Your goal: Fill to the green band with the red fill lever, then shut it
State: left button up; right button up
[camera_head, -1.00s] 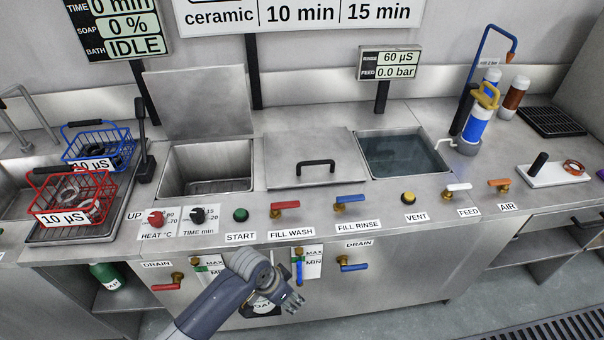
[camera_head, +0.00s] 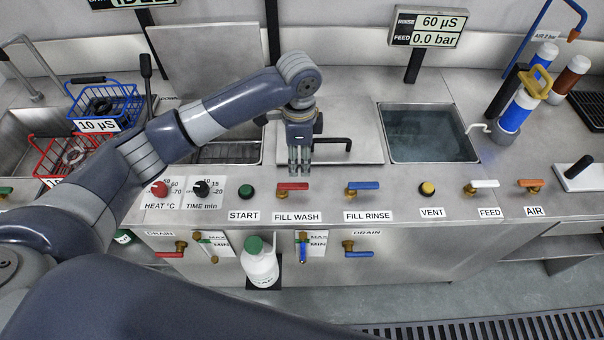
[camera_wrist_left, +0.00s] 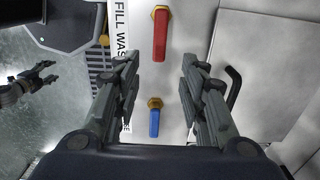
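The red fill lever (camera_head: 293,186), labelled FILL WASH, lies sideways on the counter front, its handle pointing right like its neighbours. It also shows in the left wrist view (camera_wrist_left: 160,38). My left gripper (camera_head: 300,168) is open and empty, just behind and above the red lever. In the wrist view its fingers (camera_wrist_left: 157,68) stand apart, with the lever beyond their tips. Two MAX/MIN gauges (camera_head: 206,246) (camera_head: 303,245) are on the front panel; a green band is too small to read clearly. My right gripper (camera_wrist_left: 40,76) shows small at the wrist view's left, fingers apparently spread.
A blue FILL RINSE lever (camera_head: 363,186) is right of the red one, and a green START button (camera_head: 248,191) is left. A closed lid (camera_head: 357,125) with a black handle lies behind my gripper. A white bottle (camera_head: 259,266) stands below.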

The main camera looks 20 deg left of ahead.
pick_arm(q)
send_over(300, 185)
notch_tip(300, 185, down, 5)
jog(key=shift+s+p, duration=0.1)
jog(key=shift+p, duration=0.3)
notch_tip(300, 185, down, 4)
jog(key=shift+r, duration=0.1)
jog(key=shift+f+p, duration=0.3)
jog(key=shift+f, duration=0.25)
pick_arm(e)
jog(key=shift+s+r, duration=0.3)
jog(key=shift+r, duration=0.45)
pick_arm(q)
grip_shut()
pick_arm(e)
jog(key=shift+s, duration=0.15)
